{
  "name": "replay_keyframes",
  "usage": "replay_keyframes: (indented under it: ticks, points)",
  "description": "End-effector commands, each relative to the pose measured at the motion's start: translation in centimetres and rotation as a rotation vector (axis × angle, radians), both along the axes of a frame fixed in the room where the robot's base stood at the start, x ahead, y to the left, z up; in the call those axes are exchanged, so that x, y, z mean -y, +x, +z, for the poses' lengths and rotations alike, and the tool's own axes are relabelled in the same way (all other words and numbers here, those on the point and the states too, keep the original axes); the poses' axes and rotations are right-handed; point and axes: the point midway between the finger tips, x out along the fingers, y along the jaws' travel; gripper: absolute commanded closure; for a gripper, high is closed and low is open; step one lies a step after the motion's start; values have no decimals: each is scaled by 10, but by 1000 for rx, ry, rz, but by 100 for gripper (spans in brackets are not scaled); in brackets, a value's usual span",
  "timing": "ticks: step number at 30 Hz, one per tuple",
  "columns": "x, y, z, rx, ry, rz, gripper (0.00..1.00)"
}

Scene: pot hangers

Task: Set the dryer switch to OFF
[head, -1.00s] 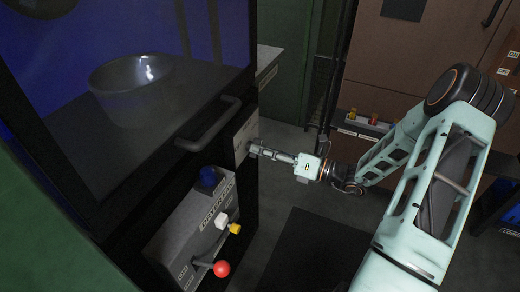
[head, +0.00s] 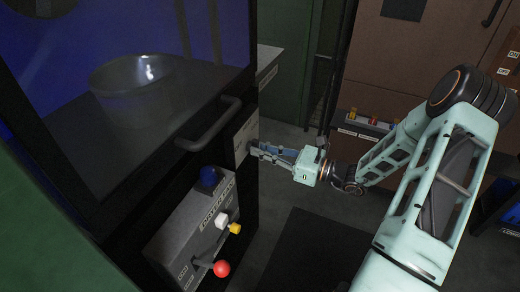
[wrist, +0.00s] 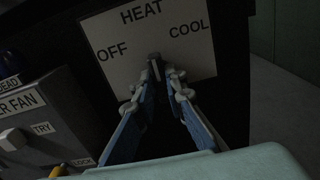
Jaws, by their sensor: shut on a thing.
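The dryer switch panel is a pale plate (wrist: 105,40) marked HEAT at the top, OFF at the left and COOL at the right. It also shows edge-on in the head view (head: 244,138), on the side of the dark cabinet. The switch (wrist: 155,62) is a small dark knob in the middle of the plate, below HEAT. My gripper (wrist: 162,84) is shut on the switch, its blue fingers on either side. In the head view my gripper (head: 256,150) reaches the plate from the right. The fingers partly hide the knob, and I cannot tell which label it points to.
A grey control box (head: 190,232) with a red-ball lever (head: 221,268), yellow and white knobs and a blue button juts out below the plate. A door handle (head: 210,125) is just above left.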

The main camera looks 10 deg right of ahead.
Motion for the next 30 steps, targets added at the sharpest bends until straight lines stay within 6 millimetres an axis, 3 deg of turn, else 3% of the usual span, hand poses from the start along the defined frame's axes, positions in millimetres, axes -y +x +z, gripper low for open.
replay_keyframes:
  ticks: [15,18,19,23,30]
  points:
    - [0,0,-1,498,-334,1,100]
    - [0,0,-1,507,-340,1,100]
    - [0,0,-1,507,-340,1,88]
    - [0,0,-1,506,-339,1,73]
    - [0,0,0,505,-339,0,71]
